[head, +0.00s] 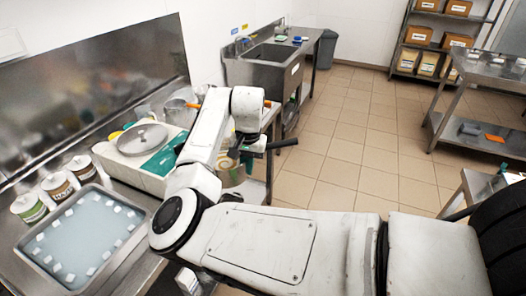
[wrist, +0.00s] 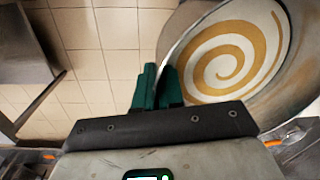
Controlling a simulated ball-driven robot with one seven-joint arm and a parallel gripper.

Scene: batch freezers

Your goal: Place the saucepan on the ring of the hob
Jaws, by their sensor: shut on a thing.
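The saucepan shows in the wrist view as a round metal pan (wrist: 286,88) with an ochre spiral on a cream ground inside. My gripper (wrist: 158,92) has its green fingers close together at the pan's left edge, shut on it. The exact part gripped is hidden between the fingers. In the head view my gripper (head: 246,160) is beyond my bent arm, and the pan (head: 234,177) shows partly below it. The pan appears held beside the counter. I cannot make out the hob or its ring with certainty.
A steel tray (head: 28,256) with white cubes in bluish liquid and several tubs (head: 57,187) stand at left. A sink (head: 277,52) stands farther back. Tiled floor (head: 345,150) is open at right.

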